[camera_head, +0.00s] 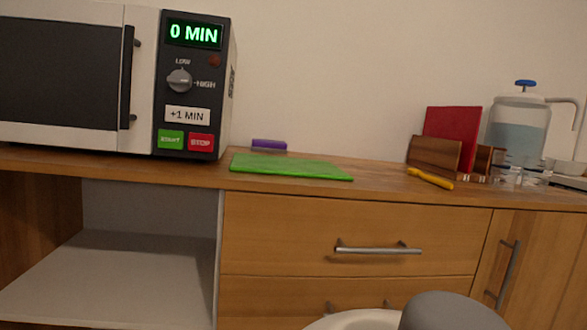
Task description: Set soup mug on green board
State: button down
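The green board (290,167) lies flat on the wooden counter, right of the microwave, and its top is bare. The pale rim of a round vessel, which looks like the soup mug (345,320), shows at the bottom edge, close to the camera and in front of the drawers. A rounded grey part, which looks like my gripper (452,312), overlaps the rim's right side. It appears shut on the mug, though the fingertips and most of the mug are out of frame. Mug and gripper are apart from the board, below it in the picture.
A microwave (110,80) stands left of the board. A purple object (269,145) lies behind it. Drawer handles (378,250) project from the front.

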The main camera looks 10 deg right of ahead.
aim_at(280, 164)
jog(key=z, duration=0.45)
jog(key=i, duration=1.05)
jog(key=u, duration=0.35)
